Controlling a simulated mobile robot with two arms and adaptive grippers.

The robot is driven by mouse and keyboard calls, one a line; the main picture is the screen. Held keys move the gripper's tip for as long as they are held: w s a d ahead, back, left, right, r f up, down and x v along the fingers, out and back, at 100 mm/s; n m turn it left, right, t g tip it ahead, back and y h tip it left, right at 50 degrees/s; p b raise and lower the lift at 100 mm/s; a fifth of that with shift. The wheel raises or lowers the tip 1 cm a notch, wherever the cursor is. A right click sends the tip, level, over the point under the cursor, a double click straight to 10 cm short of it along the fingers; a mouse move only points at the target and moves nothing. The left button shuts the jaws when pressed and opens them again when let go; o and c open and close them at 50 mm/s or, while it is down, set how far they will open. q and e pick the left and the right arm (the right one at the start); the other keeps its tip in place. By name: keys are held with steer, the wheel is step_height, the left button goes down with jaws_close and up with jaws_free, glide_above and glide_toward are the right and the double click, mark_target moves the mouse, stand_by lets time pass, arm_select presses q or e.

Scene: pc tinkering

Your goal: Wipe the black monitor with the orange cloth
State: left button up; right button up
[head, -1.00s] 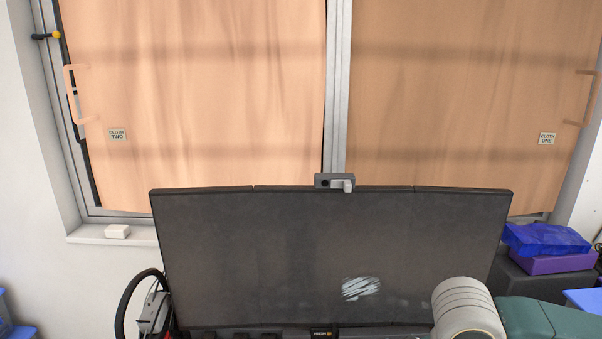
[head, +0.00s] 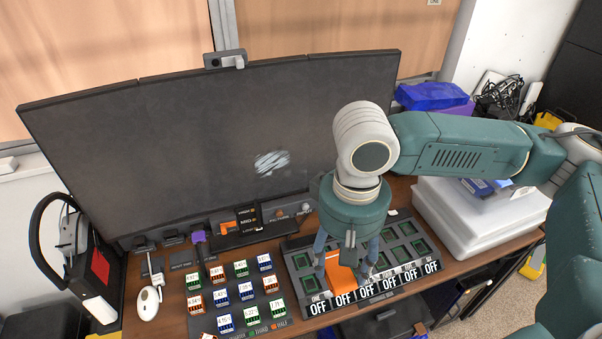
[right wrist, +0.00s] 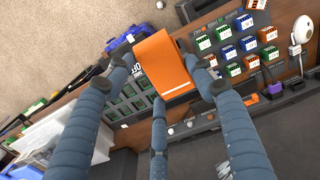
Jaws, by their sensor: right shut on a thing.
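The black monitor (head: 180,135) stands at the back of the desk, with a whitish smear (head: 271,162) low on its screen, right of the middle. My right gripper (head: 346,272) points down in front of the monitor, over the black tray on the desk. It is shut on the orange cloth (head: 338,276), a folded orange piece between its fingers. The cloth (right wrist: 161,68) also shows between the fingers in the right wrist view. The cloth is apart from the screen. My left gripper is out of view.
A black tray (head: 300,243) with green squares and OFF labels lies under my right gripper. Several coloured blocks (head: 222,321) and a white mouse (head: 149,303) lie to its left. White bins (head: 468,222) stand at the right. A webcam (head: 225,59) tops the monitor.

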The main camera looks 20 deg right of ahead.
steer(key=w+a+f+n+t+h+b, duration=0.1)
steer(key=w+a+f+t+b, duration=0.15)
steer(key=w+f, duration=0.35)
steer(key=n+t+y+b, duration=0.1)
steer(key=n+t+b, duration=0.85)
steer(key=t, duration=0.65)
glide_toward(260, 168)
steer(key=shift+m+g, duration=0.25)
steer(key=shift+m, duration=0.5)
steer(key=shift+w+a+r+b, duration=0.15)
steer(key=shift+w+b, duration=0.7)
steer(key=shift+w, duration=1.2)
steer(key=shift+w+b, duration=0.4)
steer(key=shift+w, duration=0.6)
